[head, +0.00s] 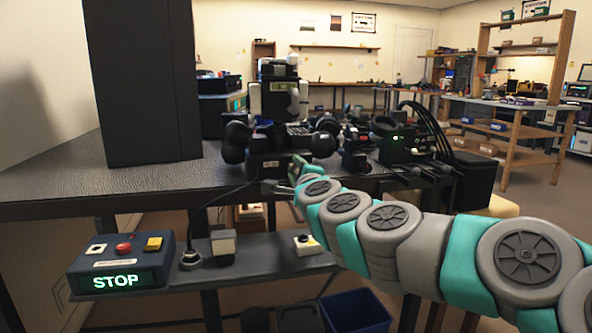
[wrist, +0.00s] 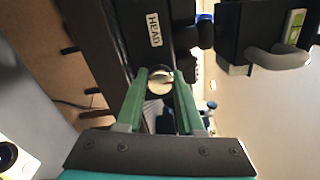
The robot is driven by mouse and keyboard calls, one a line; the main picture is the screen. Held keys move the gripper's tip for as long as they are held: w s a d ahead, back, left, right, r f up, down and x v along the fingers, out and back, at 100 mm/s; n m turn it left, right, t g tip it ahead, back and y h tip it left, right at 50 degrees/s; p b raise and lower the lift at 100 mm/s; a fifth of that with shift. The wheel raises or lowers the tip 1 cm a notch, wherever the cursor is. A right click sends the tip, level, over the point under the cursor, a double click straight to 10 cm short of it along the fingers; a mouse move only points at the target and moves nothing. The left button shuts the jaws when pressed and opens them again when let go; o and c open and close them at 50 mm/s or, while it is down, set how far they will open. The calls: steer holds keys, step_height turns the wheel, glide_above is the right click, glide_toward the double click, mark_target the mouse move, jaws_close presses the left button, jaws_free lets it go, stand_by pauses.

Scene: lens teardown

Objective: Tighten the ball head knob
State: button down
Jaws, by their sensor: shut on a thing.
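The ball head knob (wrist: 160,81) is a small round metallic knob at the front of a dark block (wrist: 150,30) labelled HEAD in the wrist view. My gripper (wrist: 161,78) has its two green fingers on either side of the knob and is shut on it. The fingers partly cover the knob's sides. In the head view my gripper (head: 284,183) reaches the near edge of the bench, just below the dark assembly (head: 270,165). There the knob is too small and hidden to make out.
The assembly stands on a dark bench (head: 70,165) beside a tall black panel (head: 145,85). Round dark parts (head: 324,144) and cabled equipment (head: 395,140) crowd its right. A lower shelf carries a control box (head: 122,262) reading STOP. A blue bin (head: 355,312) is below.

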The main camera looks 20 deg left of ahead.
steer(key=c, duration=0.5)
jaws_free()
steer(key=shift+s+d, duration=0.1)
steer(key=shift+v, duration=3.8)
